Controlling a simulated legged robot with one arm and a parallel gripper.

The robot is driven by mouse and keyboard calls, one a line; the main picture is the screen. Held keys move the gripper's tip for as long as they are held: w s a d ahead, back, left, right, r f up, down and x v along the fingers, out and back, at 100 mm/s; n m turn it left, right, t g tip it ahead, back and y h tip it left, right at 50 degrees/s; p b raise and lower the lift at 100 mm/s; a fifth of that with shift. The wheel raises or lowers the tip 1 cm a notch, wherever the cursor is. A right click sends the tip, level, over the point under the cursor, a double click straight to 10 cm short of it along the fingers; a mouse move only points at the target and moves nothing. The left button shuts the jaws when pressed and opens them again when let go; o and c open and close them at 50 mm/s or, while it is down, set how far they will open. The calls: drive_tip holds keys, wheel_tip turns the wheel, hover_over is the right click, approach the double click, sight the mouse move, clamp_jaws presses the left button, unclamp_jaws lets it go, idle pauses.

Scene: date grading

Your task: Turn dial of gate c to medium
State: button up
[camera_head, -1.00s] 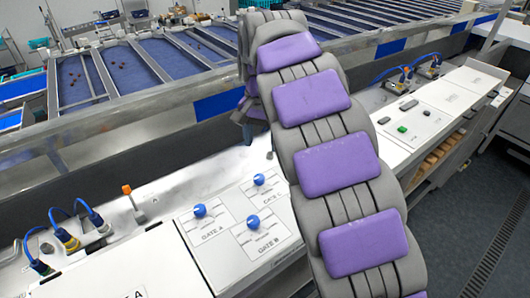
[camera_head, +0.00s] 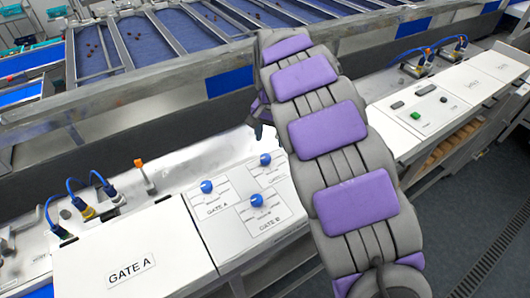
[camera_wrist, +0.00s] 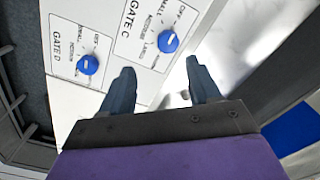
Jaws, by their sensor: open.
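The blue gate C dial (camera_wrist: 168,42) shows in the wrist view on a white label card (camera_wrist: 128,52), just beyond my open fingertips. Its white mark seems to point up and right; I cannot tell which printed setting it meets. My gripper (camera_wrist: 160,70) is open and empty, its two dark fingers apart and short of the dial. In the head view the gate C dial (camera_head: 265,159) sits at the back right of the control panel, left of my arm. My gripper (camera_head: 262,112) is partly hidden behind my arm there.
Another blue dial (camera_wrist: 88,65) sits left of gate C in the wrist view. In the head view the gate A dial (camera_head: 206,186) and gate B dial (camera_head: 256,200) are close by. An orange-tipped switch (camera_head: 140,165) and blue cables (camera_head: 75,195) stand left of the panel.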

sight(265, 158)
wheel_tip(265, 158, down, 5)
drive_tip(key=shift+d+f+p, duration=0.1)
drive_tip(key=shift+p, duration=0.3)
drive_tip(key=a+f, duration=0.1)
drive_tip(key=a, duration=0.1)
drive_tip(key=a+f, duration=0.1)
drive_tip(key=f, duration=0.1)
drive_tip(key=shift+a, duration=0.4)
drive_tip(key=d, duration=0.2)
drive_tip(key=shift+w+d+f, duration=0.1)
drive_tip(key=shift+d, duration=0.55)
drive_tip(key=shift+c, duration=1.2)
drive_tip(key=shift+a, duration=0.2)
drive_tip(key=shift+c, duration=0.7)
drive_tip(key=shift+a, duration=0.7)
drive_tip(key=c, duration=0.3)
drive_tip(key=shift+c, duration=0.8)
drive_tip(key=shift+d, duration=0.25)
drive_tip(key=shift+c, duration=1)
